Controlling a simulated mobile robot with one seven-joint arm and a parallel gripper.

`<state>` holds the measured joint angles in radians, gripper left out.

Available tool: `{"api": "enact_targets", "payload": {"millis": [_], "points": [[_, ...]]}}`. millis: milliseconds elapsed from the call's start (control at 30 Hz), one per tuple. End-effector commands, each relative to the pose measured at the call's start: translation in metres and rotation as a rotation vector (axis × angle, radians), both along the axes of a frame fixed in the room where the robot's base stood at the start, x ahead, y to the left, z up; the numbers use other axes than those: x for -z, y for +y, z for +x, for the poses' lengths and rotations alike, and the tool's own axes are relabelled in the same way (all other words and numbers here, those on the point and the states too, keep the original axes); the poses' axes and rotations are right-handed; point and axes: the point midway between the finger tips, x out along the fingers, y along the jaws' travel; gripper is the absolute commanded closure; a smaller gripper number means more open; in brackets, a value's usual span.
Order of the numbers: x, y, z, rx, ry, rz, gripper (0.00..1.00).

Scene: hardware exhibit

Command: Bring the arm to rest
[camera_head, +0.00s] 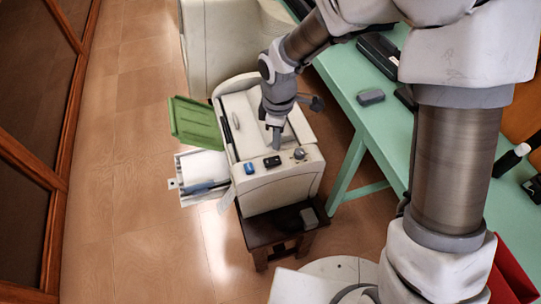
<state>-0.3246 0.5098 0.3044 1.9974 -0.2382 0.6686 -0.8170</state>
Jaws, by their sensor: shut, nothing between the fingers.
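My arm reaches in from the right, over the green table, and bends down toward a cream-coloured machine (286,188). My gripper (275,143) points downward just above the top of the machine, near its control panel. The fingers look closed and empty. I cannot tell whether the fingertips touch the machine. The panel has a blue button (249,168), a black switch (272,161) and a round grey knob (299,154).
The machine stands on a dark wooden stool (262,240). A green flap (195,122) and a white tray (196,166) stick out on its left. The green table (345,83) holds a grey block (370,97) and dark items. Floor on the left is clear.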

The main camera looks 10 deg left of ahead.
Motion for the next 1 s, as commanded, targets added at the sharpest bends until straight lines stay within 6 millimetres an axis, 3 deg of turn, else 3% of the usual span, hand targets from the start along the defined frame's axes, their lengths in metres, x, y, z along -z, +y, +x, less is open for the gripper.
{"api": "enact_targets", "payload": {"millis": [133,767,867,1000], "points": [[-0.013,0.0,0.0,0.0,0.0,0.0,1.0],[-0.017,-0.002,0.001,0.012,-0.006,0.0,1.0],[-0.03,-0.012,0.004,0.058,-0.026,-0.001,1.0],[-0.064,-0.039,0.007,0.19,-0.075,-0.001,1.0]]}}
